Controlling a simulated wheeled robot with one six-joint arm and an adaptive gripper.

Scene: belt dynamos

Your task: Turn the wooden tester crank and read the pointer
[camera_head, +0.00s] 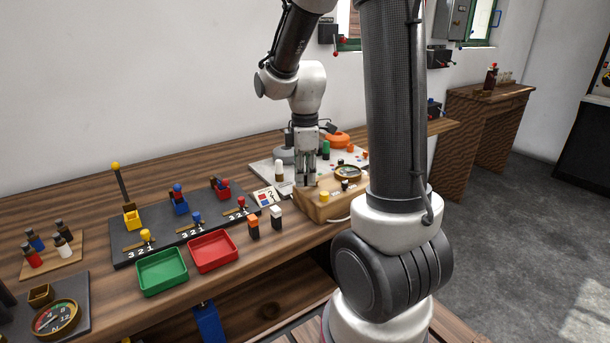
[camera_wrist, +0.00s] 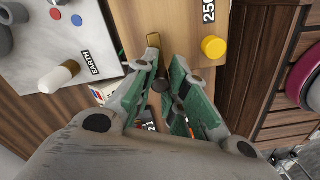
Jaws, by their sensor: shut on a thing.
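The wooden tester (camera_head: 330,206) is a light wooden box near the right end of the bench; it also shows in the wrist view (camera_wrist: 185,22). It carries a yellow knob (camera_head: 324,196) and a round brass-rimmed dial (camera_head: 347,172), whose pointer is too small to read. My gripper (camera_head: 306,182) points down at the box's left end. In the wrist view, my gripper (camera_wrist: 167,64) is shut on the crank (camera_wrist: 160,85), whose dark part shows between the fingers. Most of the crank is hidden by the fingers. A brass piece (camera_wrist: 152,41) shows by the left fingertip.
A pale panel (camera_head: 262,170) with a white-topped post stands behind the tester. Left of it are a black board (camera_head: 120,246) with coloured levers, a red tray (camera_head: 212,252), a green tray (camera_head: 162,271) and orange and white blocks. Bare bench lies in front of the blocks.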

